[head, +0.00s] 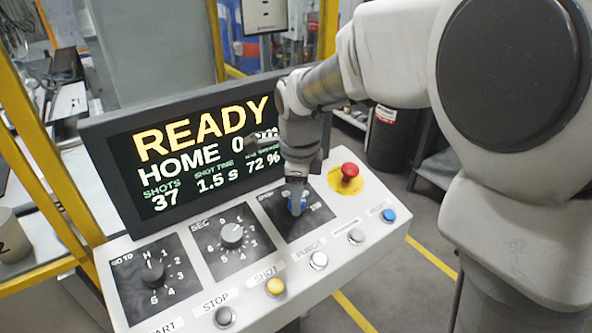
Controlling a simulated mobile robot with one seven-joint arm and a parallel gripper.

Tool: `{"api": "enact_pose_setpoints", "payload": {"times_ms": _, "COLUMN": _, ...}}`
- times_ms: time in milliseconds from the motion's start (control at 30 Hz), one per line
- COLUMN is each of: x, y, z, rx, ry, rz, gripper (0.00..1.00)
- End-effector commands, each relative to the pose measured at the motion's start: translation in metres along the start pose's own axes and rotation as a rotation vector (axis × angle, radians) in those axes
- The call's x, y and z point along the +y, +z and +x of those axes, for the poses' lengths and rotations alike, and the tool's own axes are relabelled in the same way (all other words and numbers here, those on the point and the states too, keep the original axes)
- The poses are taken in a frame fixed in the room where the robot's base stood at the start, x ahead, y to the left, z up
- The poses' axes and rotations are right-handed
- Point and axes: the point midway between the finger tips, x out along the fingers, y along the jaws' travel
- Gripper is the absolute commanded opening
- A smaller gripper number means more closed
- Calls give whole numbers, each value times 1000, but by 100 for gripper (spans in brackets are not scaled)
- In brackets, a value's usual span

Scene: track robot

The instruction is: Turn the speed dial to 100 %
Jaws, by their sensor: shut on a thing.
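The control console (240,272) has a sloped white panel with three black dial plates. The speed dial plate (281,218) is the rightmost; its knob is mostly hidden under my gripper (296,207). My gripper points down and is shut on the speed dial knob. The pointer of that knob and most of its scale cannot be read. The screen (190,150) reads READY, HOME 0, SHOTS 37, SHOT TIME 1.5 s and 72 % under a small label that is partly hard to read.
The GO TO dial (154,274) and the SEC dial (232,235) are left of my gripper. A red mushroom button (348,174) stands close on its right. Several push buttons, one yellow (275,286) and one blue (389,215), line the front edge. Yellow frame posts stand behind.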

Motion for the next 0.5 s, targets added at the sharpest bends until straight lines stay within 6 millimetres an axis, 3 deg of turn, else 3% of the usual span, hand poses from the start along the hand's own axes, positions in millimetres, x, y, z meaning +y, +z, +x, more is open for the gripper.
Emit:
{"api": "enact_pose_setpoints", "payload": {"times_ms": 367, "x": 0, "y": 0, "z": 0, "rx": -1, "ry": 0, "rz": 3, "gripper": 0}}
{"api": "enact_pose_setpoints", "payload": {"times_ms": 400, "x": 0, "y": 0, "z": 0, "rx": -1, "ry": 0, "rz": 3, "gripper": 50}}
{"api": "enact_pose_setpoints", "payload": {"times_ms": 500, "x": 0, "y": 0, "z": 0, "rx": -1, "ry": 0, "rz": 2, "gripper": 68}}
